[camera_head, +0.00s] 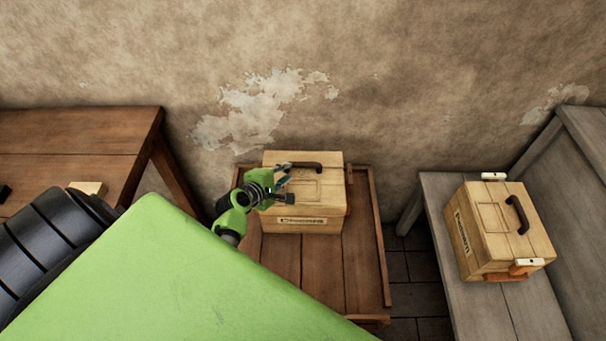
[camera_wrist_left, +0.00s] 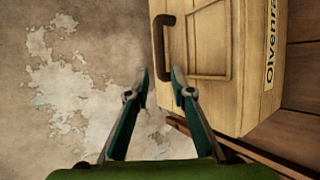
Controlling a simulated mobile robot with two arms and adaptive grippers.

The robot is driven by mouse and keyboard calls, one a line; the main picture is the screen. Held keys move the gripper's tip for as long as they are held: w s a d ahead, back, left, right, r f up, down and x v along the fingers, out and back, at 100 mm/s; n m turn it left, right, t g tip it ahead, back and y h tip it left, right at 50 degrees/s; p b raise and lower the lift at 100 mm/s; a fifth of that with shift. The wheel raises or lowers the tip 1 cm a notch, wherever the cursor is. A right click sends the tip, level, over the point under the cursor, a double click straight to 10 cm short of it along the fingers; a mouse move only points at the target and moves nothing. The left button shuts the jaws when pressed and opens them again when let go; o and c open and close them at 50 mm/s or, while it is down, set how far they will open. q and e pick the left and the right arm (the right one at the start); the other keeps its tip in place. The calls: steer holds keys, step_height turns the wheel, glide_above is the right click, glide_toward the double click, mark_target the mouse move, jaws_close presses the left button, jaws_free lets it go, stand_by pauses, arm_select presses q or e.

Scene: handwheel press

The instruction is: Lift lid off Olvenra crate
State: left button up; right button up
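The Olvenra crate (camera_head: 308,222) is a pale wooden box with a lid on top. It stands on a brown wooden table, and its label reads Olvenra in the left wrist view (camera_wrist_left: 270,45). Its lid (camera_head: 330,182) sits on the crate and carries a dark arched handle (camera_head: 306,165), also visible in the left wrist view (camera_wrist_left: 163,48). My left gripper (camera_head: 287,184) is over the left part of the lid, near the handle. In the left wrist view its fingers (camera_wrist_left: 160,76) are apart and empty, with the handle beyond the tips. My right gripper is out of view.
A second wooden crate (camera_head: 490,243) with a dark handle and orange-and-white latch parts stands on a grey bench (camera_head: 438,200) at right. The Olvenra crate's table has raised rims (camera_head: 381,240). A brown table (camera_head: 75,135) stands at left; the wall is close behind.

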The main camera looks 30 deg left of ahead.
mark_target(297, 165)
arm_select(q)
steer(key=b+x, duration=0.1)
steer(key=x, duration=0.2)
steer(key=shift+f, duration=0.2)
steer(key=shift+w+f+b, duration=0.15)
steer(key=shift+w+b, duration=0.25)
steer(key=shift+b, duration=0.1)
steer(key=b+x, duration=0.3)
steer(key=x, duration=0.1)
steer(key=shift+f+b, duration=0.1)
steer(key=shift+b, duration=0.25)
steer(key=shift+w, duration=0.3)
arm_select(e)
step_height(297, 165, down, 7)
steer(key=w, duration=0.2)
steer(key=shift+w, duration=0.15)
arm_select(q)
steer(key=c, duration=0.6)
steer(key=shift+a, duration=0.1)
jaws_close()
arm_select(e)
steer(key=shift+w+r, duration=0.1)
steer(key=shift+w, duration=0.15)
